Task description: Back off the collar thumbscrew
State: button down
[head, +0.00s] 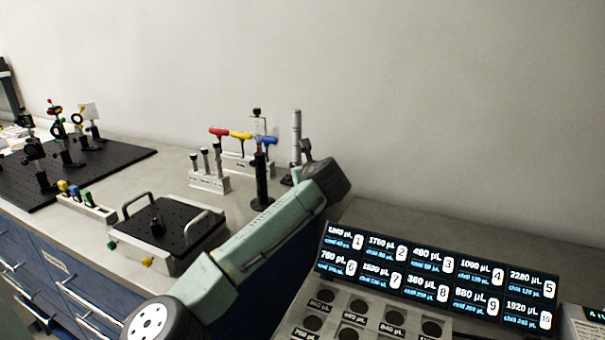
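A black post holder (262,188) stands upright on the bench, with a post rising from it. Just right of it is a taller pale post (296,135) on a dark base. The collar thumbscrew is too small to make out on either one. My gripper (307,150) shows only as a small dark shape beside the pale post. I cannot tell whether it touches the post, and its fingers are not clear.
A rack (238,164) holds red, yellow and blue T-handles behind a smaller rack (208,181) of posts. A black-topped plate (187,240) with two handles sits front left. A breadboard (125,155) with optics lies far left. A lit display (440,275) stands front right.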

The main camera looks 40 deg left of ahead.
jog(key=c, duration=1.6)
grip_release()
jog(key=v, duration=1.2)
